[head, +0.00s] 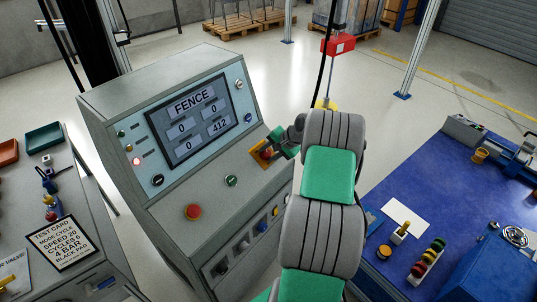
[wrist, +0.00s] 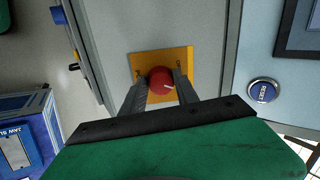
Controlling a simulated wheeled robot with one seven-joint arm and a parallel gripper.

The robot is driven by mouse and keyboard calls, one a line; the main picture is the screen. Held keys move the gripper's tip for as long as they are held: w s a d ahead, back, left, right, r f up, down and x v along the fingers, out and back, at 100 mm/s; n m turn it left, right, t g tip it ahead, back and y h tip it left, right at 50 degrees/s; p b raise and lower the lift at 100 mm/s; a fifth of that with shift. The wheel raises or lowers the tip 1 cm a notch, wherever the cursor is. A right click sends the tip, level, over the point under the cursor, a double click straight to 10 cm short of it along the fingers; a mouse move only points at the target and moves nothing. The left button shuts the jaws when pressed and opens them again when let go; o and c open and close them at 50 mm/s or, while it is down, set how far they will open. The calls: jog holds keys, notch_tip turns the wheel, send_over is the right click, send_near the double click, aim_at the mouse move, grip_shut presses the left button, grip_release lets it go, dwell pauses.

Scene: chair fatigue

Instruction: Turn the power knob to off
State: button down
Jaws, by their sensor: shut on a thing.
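The power knob is a red round knob (wrist: 160,77) on a yellow plate (wrist: 142,62) in the wrist view. A short white mark on the knob points towards the right of that view. The plate has small dark lettering at its sides, too small to read. My gripper (wrist: 159,91) is shut on the knob, one finger on each side. In the head view the yellow plate (head: 257,151) is on the right side of the console's sloped panel, and my gripper (head: 272,148) partly hides the red knob there.
The console screen (head: 195,115) reads FENCE, with a lit red lamp (head: 136,162) to its left. A red mushroom button (head: 193,212) and a green button (head: 231,181) are near the knob. A blue RESET button (wrist: 263,90) is right of my gripper. A blue-topped bench (head: 450,190) stands right.

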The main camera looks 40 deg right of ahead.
jog(key=n+b, duration=0.2)
jog(key=shift+f+n+b, duration=0.3)
jog(key=shift+n+b, duration=0.05)
jog(key=shift+n, duration=0.05)
jog(key=n+b, duration=0.3)
jog(key=shift+d+n+g, duration=0.1)
jog(key=shift+n+g, duration=0.2)
jog(key=shift+r+n+g+b, duration=0.15)
jog(key=shift+n+b, duration=0.6)
jog(key=shift+n, duration=0.55)
jog(key=shift+r+n+g+b, duration=0.15)
jog(key=shift+n+b, duration=0.6)
jog(key=shift+n, duration=0.55)
jog(key=c, duration=0.9)
grip_release()
jog(key=shift+d, duration=0.1)
